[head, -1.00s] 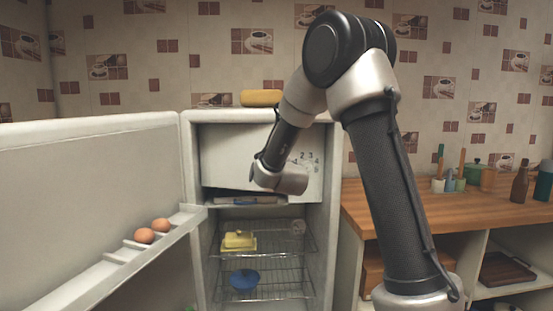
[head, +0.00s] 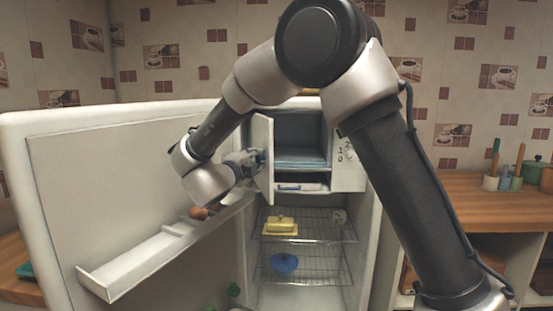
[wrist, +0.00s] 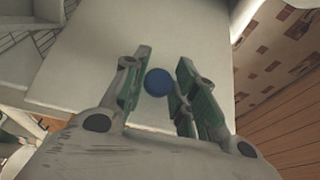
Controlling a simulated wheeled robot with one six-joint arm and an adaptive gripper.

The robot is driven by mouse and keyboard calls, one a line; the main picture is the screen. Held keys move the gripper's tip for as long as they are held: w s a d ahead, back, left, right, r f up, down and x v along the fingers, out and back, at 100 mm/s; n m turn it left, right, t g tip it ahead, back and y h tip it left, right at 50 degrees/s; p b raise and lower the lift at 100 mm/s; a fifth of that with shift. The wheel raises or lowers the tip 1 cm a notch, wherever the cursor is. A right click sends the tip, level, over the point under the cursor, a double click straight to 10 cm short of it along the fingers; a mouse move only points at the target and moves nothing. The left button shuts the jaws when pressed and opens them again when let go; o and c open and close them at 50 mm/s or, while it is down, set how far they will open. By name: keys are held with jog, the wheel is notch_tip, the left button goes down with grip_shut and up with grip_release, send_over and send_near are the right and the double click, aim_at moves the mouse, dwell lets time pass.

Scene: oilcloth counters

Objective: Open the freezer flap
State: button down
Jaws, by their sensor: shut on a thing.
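The freezer flap (head: 265,140) is a white panel at the top of the open fridge. It stands swung out to the left, seen nearly edge-on, and the freezer compartment (head: 298,140) behind it shows open. In the wrist view the flap's face (wrist: 100,65) fills much of the picture, with a round blue knob (wrist: 158,82) on it. My gripper (head: 257,160) is at the left side of the flap. In the wrist view its green-padded fingers (wrist: 160,86) are shut on the knob. In the head view the knob is mostly hidden by the fingers.
The open fridge door (head: 110,170) stands close left of my arm, with a door shelf (head: 150,258) and an egg (head: 199,213). Wire racks below hold a yellow butter dish (head: 281,228) and a blue bowl (head: 285,263). A wooden counter (head: 460,190) stands right.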

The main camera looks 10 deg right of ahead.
jog(key=shift+w+a, duration=0.2)
jog(key=shift+a, duration=0.95)
jog(key=shift+w+a, duration=0.2)
jog(key=shift+a, duration=0.95)
jog(key=c, duration=1.1)
grip_release()
jog(key=shift+a, duration=0.2)
jog(key=shift+c, duration=0.2)
jog(key=shift+d, duration=0.1)
jog(key=v, duration=1.2)
jog(key=shift+s, duration=0.1)
